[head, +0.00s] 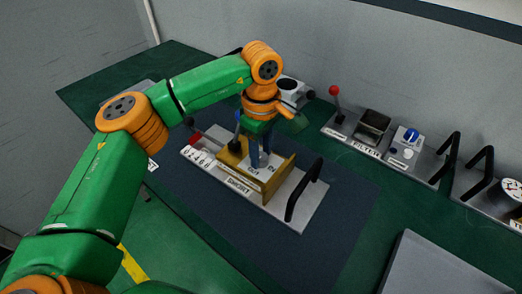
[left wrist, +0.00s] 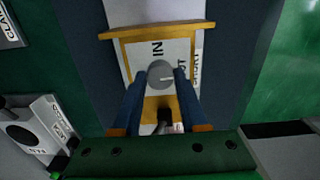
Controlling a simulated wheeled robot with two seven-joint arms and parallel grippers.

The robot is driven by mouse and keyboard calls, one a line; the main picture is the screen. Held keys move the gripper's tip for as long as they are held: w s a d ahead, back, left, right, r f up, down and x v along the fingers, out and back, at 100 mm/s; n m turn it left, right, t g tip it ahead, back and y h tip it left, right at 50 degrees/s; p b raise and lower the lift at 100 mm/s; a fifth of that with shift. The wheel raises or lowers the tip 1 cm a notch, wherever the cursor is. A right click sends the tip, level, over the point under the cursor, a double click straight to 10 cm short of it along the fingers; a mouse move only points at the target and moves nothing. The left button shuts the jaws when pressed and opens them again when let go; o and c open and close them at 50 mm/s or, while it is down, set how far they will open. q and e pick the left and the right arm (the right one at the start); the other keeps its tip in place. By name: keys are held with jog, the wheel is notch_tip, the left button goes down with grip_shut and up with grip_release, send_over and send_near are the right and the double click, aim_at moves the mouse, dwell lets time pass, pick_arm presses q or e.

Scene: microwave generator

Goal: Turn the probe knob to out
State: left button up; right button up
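The probe knob (left wrist: 160,72) is a round grey knob with a white pointer line, seen in the left wrist view. Its line points to the right of that picture. The word IN is printed above it, and a partly covered OUT label (left wrist: 183,58) is at its right. My left gripper (left wrist: 160,76) points down at the knob, with one blue finger on each side of it. The fingers stand apart; whether they touch the knob is unclear. In the head view my left gripper (head: 261,162) is over the probe panel (head: 300,213), and its fingers hide the knob. My right gripper is not visible.
A yellow-brown raised frame (head: 280,178) stands around the knob area. The filter panel (head: 363,150) with a red-tipped lever (head: 335,96) is at the back right.

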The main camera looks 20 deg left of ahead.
aim_at(261, 156)
pick_arm(q)
jog(key=o, duration=0.4)
notch_tip(261, 156, up, 7)
jog(key=shift+f+b, duration=0.15)
jog(key=shift+b, duration=0.25)
jog(key=shift+s+r, duration=0.1)
jog(key=shift+r, duration=0.2)
